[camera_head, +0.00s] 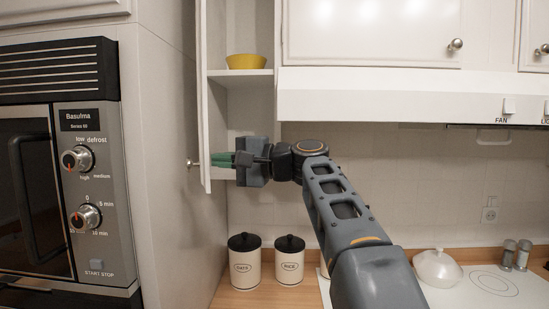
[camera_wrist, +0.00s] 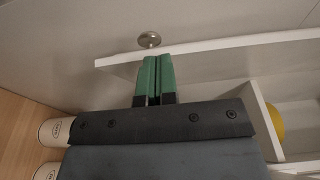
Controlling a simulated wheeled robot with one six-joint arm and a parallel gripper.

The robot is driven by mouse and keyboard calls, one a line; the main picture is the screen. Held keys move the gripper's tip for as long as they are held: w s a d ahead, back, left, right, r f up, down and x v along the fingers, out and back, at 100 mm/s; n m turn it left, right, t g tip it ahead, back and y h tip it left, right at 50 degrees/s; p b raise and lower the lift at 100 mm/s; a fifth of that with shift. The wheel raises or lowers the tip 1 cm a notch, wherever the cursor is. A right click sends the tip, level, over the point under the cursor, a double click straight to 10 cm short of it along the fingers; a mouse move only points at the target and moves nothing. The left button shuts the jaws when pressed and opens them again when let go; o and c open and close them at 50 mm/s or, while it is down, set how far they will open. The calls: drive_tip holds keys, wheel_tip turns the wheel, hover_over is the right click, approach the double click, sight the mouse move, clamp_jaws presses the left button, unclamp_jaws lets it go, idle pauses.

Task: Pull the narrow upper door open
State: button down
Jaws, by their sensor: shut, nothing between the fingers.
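The narrow upper door (camera_head: 203,110) stands swung out to the left, seen nearly edge-on in the head view. Its round knob (camera_head: 192,163) is on the outer face near the bottom, close to the tall side panel. In the wrist view the door (camera_wrist: 215,46) crosses the top, with the knob (camera_wrist: 149,40) beyond its edge. My gripper (camera_head: 213,159) is on the door's inner side near the bottom, its green fingers pointing left. The fingers (camera_wrist: 158,60) are together and empty, overlapping the door's edge in the wrist view. I cannot tell whether they touch it.
The open cabinet has a shelf (camera_head: 240,73) with a yellow bowl (camera_head: 246,61). Two canisters (camera_head: 245,268) (camera_head: 290,267) stand on the counter below. A range hood (camera_head: 400,97) is to the right. The microwave (camera_head: 88,200) and tall side panel (camera_head: 165,120) are left.

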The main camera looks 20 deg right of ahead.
drive_tip(key=b+v, duration=0.2)
drive_tip(key=v, duration=1)
drive_tip(key=shift+s, duration=0.5)
drive_tip(key=w+d+f+m+g+h, duration=0.15)
drive_tip(key=f+h, duration=0.35)
drive_tip(key=f, duration=0.7)
drive_tip(key=w+d+f+m+h, duration=0.1)
drive_tip(key=w+d+f+h, duration=0.2)
drive_tip(key=f, duration=0.8)
drive_tip(key=s+a+f+n+g+h, duration=0.2)
drive_tip(key=s+a+f+n, duration=0.3)
drive_tip(key=f, duration=0.5)
drive_tip(key=s+a+f+n+g+h, duration=0.3)
drive_tip(key=s+a+f+n+h, duration=0.1)
drive_tip(key=s+f, duration=0.5)
drive_tip(key=shift+s+a+f+n, duration=0.25)
drive_tip(key=shift+a+f+n, duration=0.25)
drive_tip(key=shift+f, duration=0.3)
drive_tip(key=shift+s+g, duration=0.15)
drive_tip(key=shift+g, duration=0.1)
